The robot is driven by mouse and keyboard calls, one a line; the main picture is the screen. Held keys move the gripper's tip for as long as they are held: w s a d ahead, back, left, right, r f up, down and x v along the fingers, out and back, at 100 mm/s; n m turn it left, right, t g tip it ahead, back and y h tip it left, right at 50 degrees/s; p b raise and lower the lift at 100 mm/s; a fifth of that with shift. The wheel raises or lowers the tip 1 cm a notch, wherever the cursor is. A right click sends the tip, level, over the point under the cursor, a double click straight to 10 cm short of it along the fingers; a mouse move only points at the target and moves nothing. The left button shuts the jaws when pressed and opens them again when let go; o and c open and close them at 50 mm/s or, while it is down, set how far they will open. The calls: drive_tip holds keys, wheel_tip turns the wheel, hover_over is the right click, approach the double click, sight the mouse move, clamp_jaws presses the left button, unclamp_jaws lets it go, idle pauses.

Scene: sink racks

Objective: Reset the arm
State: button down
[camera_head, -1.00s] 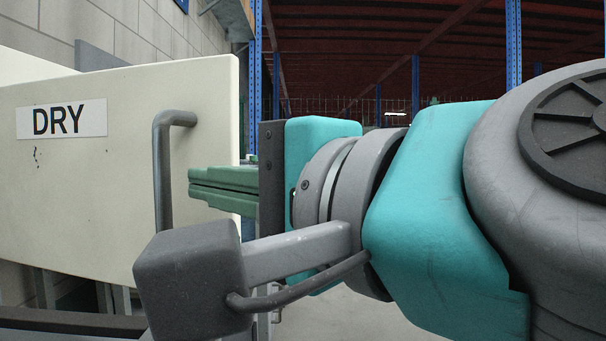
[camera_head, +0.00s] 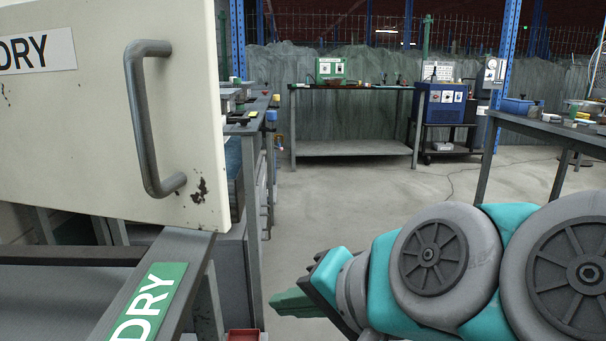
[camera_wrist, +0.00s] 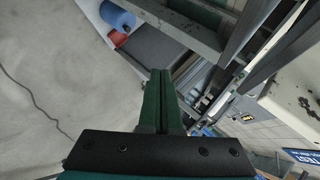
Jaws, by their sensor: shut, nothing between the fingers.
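My gripper (camera_head: 290,302) has green fingers and shows at the bottom centre of the head view, low and pointing left. In the wrist view the gripper (camera_wrist: 160,75) has its fingers together, with nothing between them. A cream door panel (camera_head: 80,130) with a grey bar handle (camera_head: 142,120) and a DRY label (camera_head: 35,50) stands at the left of the head view. The gripper is to the right of and below the handle, apart from it.
A grey frame with a green DRY sign (camera_head: 150,300) lies below the panel. A bench (camera_head: 350,150) and a blue cabinet (camera_head: 440,105) stand at the back. A table (camera_head: 560,130) is at the right. Concrete floor (camera_head: 370,200) between them is clear.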

drive_tip(key=s+d+f+n+g+h+p, duration=0.1)
drive_tip(key=d+f+g+h, duration=0.1)
drive_tip(key=d+f, duration=0.35)
drive_tip(key=s+d+f+n+g+h+p, duration=0.1)
drive_tip(key=s+d+f+n+g+h, duration=0.15)
drive_tip(key=f, duration=0.55)
drive_tip(key=s+d+f+n+g+h+p, duration=0.1)
drive_tip(key=s+d+f+g+h, duration=0.2)
drive_tip(key=s+d+f, duration=0.4)
drive_tip(key=shift+s+d+f+n+g, duration=0.2)
drive_tip(key=shift+d+n+g, duration=0.15)
drive_tip(key=shift+d+g, duration=0.5)
drive_tip(key=shift+s+a, duration=0.1)
